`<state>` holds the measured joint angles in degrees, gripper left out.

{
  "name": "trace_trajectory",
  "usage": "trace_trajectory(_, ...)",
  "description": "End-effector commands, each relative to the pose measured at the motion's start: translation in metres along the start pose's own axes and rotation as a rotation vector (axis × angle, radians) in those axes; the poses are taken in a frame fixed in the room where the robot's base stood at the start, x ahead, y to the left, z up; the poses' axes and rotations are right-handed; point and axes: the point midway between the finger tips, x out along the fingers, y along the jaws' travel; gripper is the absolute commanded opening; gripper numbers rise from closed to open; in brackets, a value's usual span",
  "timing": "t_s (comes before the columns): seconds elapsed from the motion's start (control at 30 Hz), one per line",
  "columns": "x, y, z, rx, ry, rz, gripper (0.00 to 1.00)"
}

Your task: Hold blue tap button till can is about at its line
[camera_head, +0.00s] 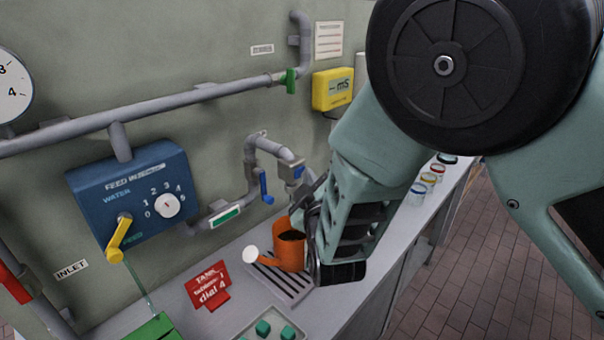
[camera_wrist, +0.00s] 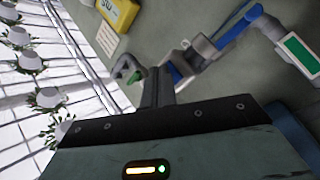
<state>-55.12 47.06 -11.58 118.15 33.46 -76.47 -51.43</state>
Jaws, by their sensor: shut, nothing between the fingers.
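An orange can (camera_head: 290,252) with a round white spout end stands upright on the slatted grate below the tap (camera_head: 293,171). Its inside looks dark and I cannot make out a water level or a line. The tap has a blue part on its front, partly hidden by my gripper. My gripper (camera_head: 312,190) is beside the tap, just above the can. In the wrist view my gripper (camera_wrist: 158,78) is shut and empty, close to the blue tap part (camera_wrist: 184,68). I cannot tell whether it touches the button.
A blue lever (camera_head: 265,187) hangs from the pipe left of the tap. A blue feed box (camera_head: 135,195) with a dial and yellow handle is on the wall. A red sign (camera_head: 209,286) and a tray (camera_head: 272,322) with green blocks are on the counter. Several jars stand at right.

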Motion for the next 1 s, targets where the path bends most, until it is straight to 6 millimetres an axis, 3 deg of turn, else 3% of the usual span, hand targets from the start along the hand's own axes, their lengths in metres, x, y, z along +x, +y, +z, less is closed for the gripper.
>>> trace_trajectory(0.73, -0.0002, 0.0, -0.0002, 0.0, 0.001, 0.0, 0.0)
trace_trajectory(1.0, -0.0086, 0.0043, 0.0047, 0.0, 0.0, 0.0, 0.0)
